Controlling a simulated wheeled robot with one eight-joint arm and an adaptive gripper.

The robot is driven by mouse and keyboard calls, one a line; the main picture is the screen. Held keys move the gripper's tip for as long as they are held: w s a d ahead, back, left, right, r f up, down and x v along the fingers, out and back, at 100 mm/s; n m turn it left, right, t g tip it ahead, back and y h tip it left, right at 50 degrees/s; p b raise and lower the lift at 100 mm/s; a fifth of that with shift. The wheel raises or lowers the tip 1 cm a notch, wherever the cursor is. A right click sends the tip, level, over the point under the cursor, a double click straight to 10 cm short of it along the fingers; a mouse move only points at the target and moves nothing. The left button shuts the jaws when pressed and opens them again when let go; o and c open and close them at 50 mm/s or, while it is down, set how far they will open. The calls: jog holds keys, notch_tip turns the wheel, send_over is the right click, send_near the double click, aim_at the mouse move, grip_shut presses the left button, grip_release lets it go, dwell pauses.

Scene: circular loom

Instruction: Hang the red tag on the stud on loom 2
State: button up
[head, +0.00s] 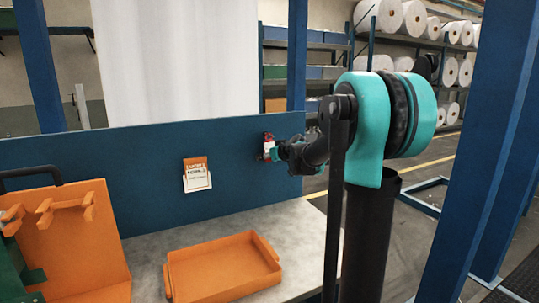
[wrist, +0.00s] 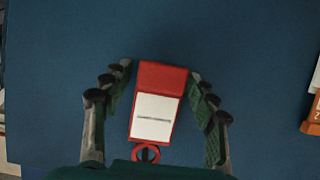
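The red tag (wrist: 158,104) has a white label and a red ring at one end. In the wrist view it lies slightly tilted between the fingers of my gripper (wrist: 160,70), its ring (wrist: 147,153) towards the palm. A small gap shows at the left finger; the right fingertip is very close to the tag's edge. In the head view the tag (head: 268,146) is small, in front of the blue panel (head: 120,170), with my gripper (head: 279,152) beside it. No stud can be made out, and I cannot tell whether the ring is around one.
An orange and white card (head: 197,174) is on the panel to the left. An orange tray (head: 222,268) lies on the grey table (head: 300,232). An orange rack (head: 70,240) stands at the left. Blue posts (head: 490,140) rise at the right.

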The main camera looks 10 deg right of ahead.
jog(key=c, duration=1.1)
jog(key=shift+s+d+r, duration=0.2)
jog(key=shift+s+r, duration=0.05)
jog(key=shift+s, duration=0.35)
jog(key=shift+s, duration=0.1)
jog(key=shift+s+d+r, duration=0.1)
jog(key=shift+s+d, duration=0.15)
jog(key=shift+s, duration=0.5)
jog(key=shift+s+d+r, duration=0.1)
jog(key=shift+s+d, duration=0.15)
jog(key=shift+s, duration=0.5)
jog(key=shift+s+d+r, duration=0.1)
jog(key=shift+s+d, duration=0.15)
jog(key=shift+s, duration=0.5)
jog(key=s+d+f, duration=0.1)
jog(key=f, duration=0.5)
jog(key=s+f, duration=0.1)
jog(key=f, duration=0.6)
jog(key=s+d+f, duration=0.1)
jog(key=f, duration=0.6)
jog(key=shift+s+d+f, duration=0.15)
jog(key=shift+d+f, duration=0.05)
jog(key=shift+d, duration=0.1)
